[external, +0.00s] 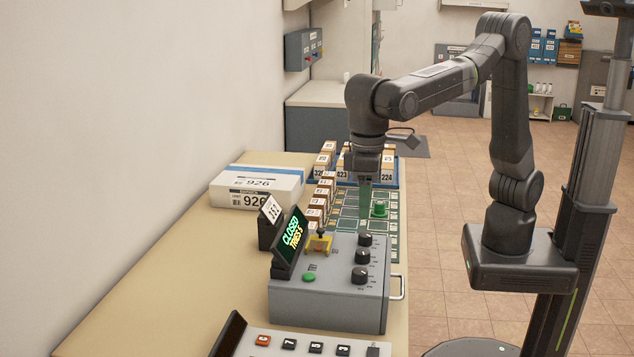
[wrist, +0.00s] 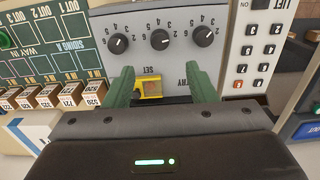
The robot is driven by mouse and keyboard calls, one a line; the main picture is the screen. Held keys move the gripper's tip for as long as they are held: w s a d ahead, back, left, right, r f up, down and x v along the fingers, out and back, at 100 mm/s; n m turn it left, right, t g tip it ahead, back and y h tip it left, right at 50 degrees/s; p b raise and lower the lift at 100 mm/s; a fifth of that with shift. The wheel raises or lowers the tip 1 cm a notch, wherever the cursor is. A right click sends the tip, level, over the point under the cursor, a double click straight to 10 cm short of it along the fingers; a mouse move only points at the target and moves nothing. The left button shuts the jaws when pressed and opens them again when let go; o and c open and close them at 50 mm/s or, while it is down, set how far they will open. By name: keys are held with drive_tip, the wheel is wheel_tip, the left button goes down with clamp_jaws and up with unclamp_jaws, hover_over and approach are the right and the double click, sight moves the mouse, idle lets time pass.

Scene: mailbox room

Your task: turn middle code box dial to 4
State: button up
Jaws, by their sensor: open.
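The grey code box (external: 325,285) stands on the tan counter with three black dials in a row. The middle dial (external: 362,257) also shows in the wrist view (wrist: 160,39), with printed digits around it; I cannot read its setting surely. A dial stands on each side of it in the wrist view, left (wrist: 118,43) and right (wrist: 204,36). My gripper (external: 366,208) is above and behind the box in the external view. Its green fingers are spread and empty in the wrist view (wrist: 162,82), apart from the dials. A yellow-framed piece (wrist: 152,88) shows between them.
A display (external: 290,240) reading "CLOSED TRIES 5" and a green button (external: 309,277) are on the box. A keypad panel (external: 300,345) lies in front. A green board with small boxes (external: 350,205) lies behind. A white carton (external: 257,187) is at left.

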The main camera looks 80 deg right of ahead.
sight(363, 251)
wheel_tip(363, 251, down, 11)
idle(0.3)
drive_tip(key=c, duration=1)
drive_tip(key=shift+o, duration=0.2)
